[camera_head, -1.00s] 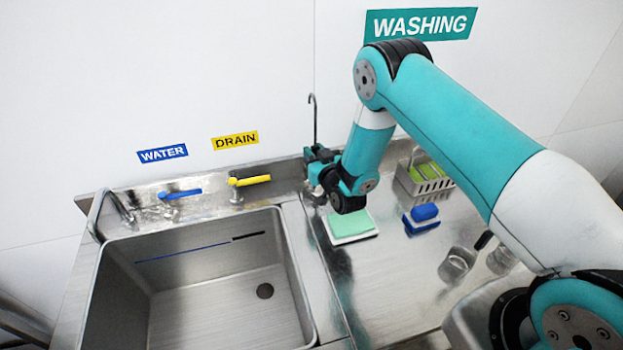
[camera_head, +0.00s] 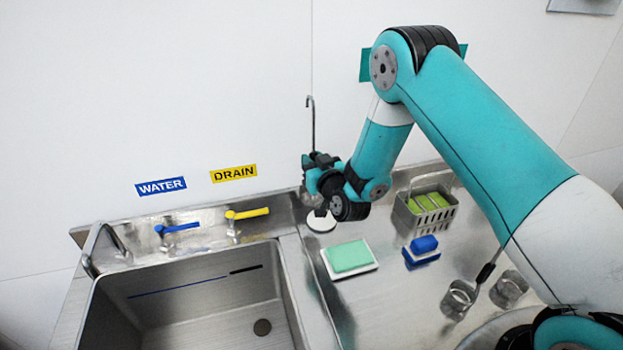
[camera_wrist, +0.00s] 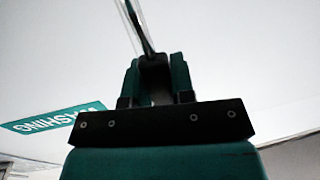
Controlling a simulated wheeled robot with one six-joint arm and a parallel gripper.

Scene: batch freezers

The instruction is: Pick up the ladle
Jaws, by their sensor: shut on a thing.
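The ladle (camera_head: 313,118) shows in the head view as a thin, dark upright handle with a hooked top, rising above my gripper (camera_head: 318,162). My gripper is shut on the handle above the back left of the steel counter. In the wrist view, the dark handle (camera_wrist: 140,28) rises from between the two fingers of my gripper (camera_wrist: 154,75). The ladle's lower end is mostly hidden by my wrist, and I cannot make out its bowl clearly.
A white round dish (camera_head: 320,222) lies on the counter below my gripper.

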